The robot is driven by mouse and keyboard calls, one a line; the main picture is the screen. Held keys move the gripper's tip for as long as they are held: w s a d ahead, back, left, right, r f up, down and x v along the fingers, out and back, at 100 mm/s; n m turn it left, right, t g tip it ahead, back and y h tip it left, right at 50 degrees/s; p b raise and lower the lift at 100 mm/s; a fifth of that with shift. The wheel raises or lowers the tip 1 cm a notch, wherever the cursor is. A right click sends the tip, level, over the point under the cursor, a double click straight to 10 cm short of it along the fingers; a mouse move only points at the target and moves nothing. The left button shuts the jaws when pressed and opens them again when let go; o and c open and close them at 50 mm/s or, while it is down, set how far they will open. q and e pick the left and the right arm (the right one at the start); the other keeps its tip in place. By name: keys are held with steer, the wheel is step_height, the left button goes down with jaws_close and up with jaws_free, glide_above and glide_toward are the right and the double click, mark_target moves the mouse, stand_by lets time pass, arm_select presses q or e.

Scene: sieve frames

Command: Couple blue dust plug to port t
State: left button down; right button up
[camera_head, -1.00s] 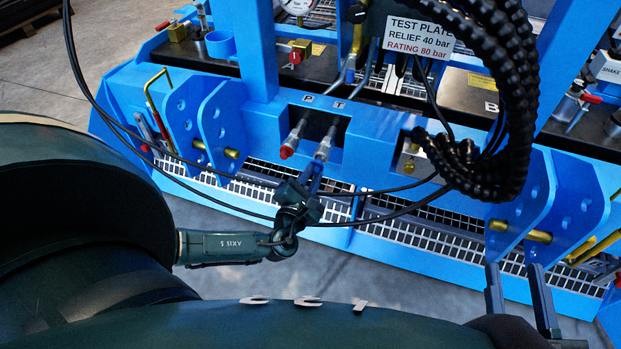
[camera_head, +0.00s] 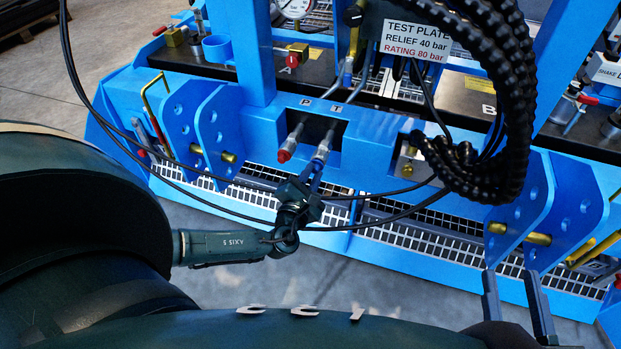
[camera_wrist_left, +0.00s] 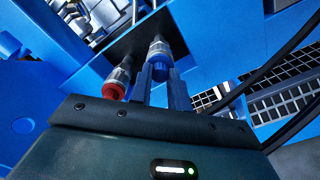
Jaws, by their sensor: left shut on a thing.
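The blue dust plug (camera_wrist_left: 160,72) is between the fingers of my left gripper (camera_wrist_left: 161,88) in the left wrist view. That gripper is shut on it; in the head view it (camera_head: 316,176) sits just below port T. Port T (camera_head: 326,141) is a grey metal coupling under the letter T; it also shows in the left wrist view (camera_wrist_left: 156,52). The plug is at the coupling's lower end and looks in line with it; whether it is fully seated I cannot tell. My right gripper (camera_head: 517,287) is open and empty at the lower right.
Port P (camera_head: 293,137) has a red cap (camera_head: 284,156) close left of port T. Thin black hoses (camera_head: 400,207) cross near my left gripper. A thick black hose bundle (camera_head: 515,110) hangs at right. The blue frame (camera_head: 365,140) surrounds the port recess.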

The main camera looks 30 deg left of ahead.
arm_select(q)
steer(key=shift+w, duration=0.3)
steer(key=c, duration=1.3)
jaws_free()
steer(key=shift+o, duration=0.2)
